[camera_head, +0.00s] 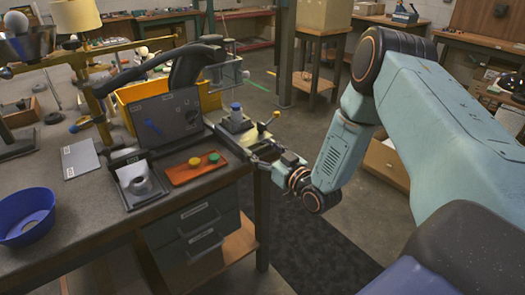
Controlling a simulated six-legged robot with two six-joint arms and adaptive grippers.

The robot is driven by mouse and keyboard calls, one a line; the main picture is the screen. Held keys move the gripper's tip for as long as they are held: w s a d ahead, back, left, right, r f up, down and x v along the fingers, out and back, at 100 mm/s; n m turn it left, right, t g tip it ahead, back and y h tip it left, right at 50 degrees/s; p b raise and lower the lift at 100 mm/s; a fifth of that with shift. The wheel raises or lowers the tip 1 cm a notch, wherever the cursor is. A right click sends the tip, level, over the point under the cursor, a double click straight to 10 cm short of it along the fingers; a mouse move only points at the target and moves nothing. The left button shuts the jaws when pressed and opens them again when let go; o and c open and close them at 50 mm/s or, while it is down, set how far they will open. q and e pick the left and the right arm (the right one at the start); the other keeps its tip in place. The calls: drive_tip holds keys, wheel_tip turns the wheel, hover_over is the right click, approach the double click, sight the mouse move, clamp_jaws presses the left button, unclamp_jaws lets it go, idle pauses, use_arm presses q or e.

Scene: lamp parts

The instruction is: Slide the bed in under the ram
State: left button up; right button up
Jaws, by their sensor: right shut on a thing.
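A small press stands at the bench's right end, with a dark curved arm (190,62) and a clear guard panel (226,73). I take the pale flat plate (238,138) below it to be the bed. A blue-topped part (236,113) stands upright at the bed's back. The ram is not clearly visible. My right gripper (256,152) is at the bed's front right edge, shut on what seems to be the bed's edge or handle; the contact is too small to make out. My left gripper is not in view.
A yellow-knobbed lever (269,122) rises just above my right gripper. A blue bowl (25,216) sits front left.

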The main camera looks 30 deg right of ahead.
sight(236, 132)
drive_tip(key=shift+a+f, duration=0.1)
drive_tip(key=shift+a, duration=0.05)
drive_tip(key=shift+c, duration=0.5)
drive_tip(key=w+b, duration=0.2)
drive_tip(key=w, duration=0.1)
drive_tip(key=w+b, duration=0.2)
drive_tip(key=w, duration=0.2)
drive_tip(key=w+a+b, duration=0.1)
drive_tip(key=w+b, duration=0.1)
drive_tip(key=w, duration=0.2)
drive_tip(key=shift+f, duration=0.15)
drive_tip(key=shift+w, duration=0.25)
drive_tip(key=shift+w+r+b, duration=0.1)
drive_tip(key=shift+r+b, duration=0.2)
drive_tip(key=shift+r, duration=0.15)
drive_tip(key=shift+w, duration=0.2)
drive_tip(key=o, duration=1.3)
drive_tip(key=shift+c, duration=0.2)
drive_tip(key=shift+o, duration=0.9)
drive_tip(key=shift+w+a+f, duration=0.1)
drive_tip(key=shift+w+f, duration=0.1)
drive_tip(key=shift+w, duration=0.05)
drive_tip(key=shift+s+d, duration=0.25)
drive_tip(key=shift+s, duration=0.3)
drive_tip(key=s, duration=1.1)
drive_tip(key=shift+d, duration=0.25)
